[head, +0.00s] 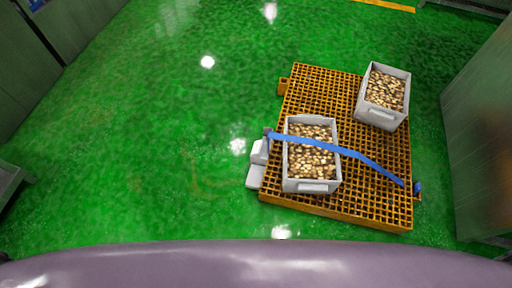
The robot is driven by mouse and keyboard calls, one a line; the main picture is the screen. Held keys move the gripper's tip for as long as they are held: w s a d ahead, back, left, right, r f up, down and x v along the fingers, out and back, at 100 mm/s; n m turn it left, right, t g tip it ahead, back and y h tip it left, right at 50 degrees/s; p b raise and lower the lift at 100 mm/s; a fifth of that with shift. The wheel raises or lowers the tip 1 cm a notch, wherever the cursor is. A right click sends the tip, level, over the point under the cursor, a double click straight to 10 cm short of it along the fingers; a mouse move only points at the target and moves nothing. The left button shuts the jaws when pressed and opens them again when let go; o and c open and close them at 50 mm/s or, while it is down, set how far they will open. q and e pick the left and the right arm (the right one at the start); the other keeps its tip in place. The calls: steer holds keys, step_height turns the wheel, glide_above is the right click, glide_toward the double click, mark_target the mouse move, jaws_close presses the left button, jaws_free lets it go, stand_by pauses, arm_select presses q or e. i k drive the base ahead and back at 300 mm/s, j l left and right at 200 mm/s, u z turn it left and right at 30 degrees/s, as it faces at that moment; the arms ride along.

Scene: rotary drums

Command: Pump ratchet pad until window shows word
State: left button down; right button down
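A pale grey block-like device (256,176) sits at the left edge of the orange grid platform (320,90), where one end of a blue strap (347,152) meets it. It could be the ratchet, but its pad, window and any word are too small to make out. The strap runs across the nearer grey crate (313,187) to a blue fitting (418,187) at the platform's right edge. The crate is full of small brown and cream pieces. Neither of my grippers is in view.
A second grey crate (379,113) with similar contents stands at the platform's back right, clear of the strap. The green floor (150,130) is open to the left. Grey panels (485,130) stand close on the right. A dark-edged structure (10,180) stands at far left.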

mark_target(266, 132)
steer(key=i+j+z, duration=0.1)
steer(key=i+j, duration=0.15)
steer(key=i+j+z, duration=0.15)
steer(key=j, duration=0.2)
steer(key=i+j+z, duration=0.1)
steer(key=i+j, duration=0.2)
steer(key=i+j+z, duration=0.1)
steer(key=j, duration=0.3)
steer(key=i+j+z, duration=0.1)
steer(key=i+j, duration=0.15)
steer(key=j, duration=0.1)
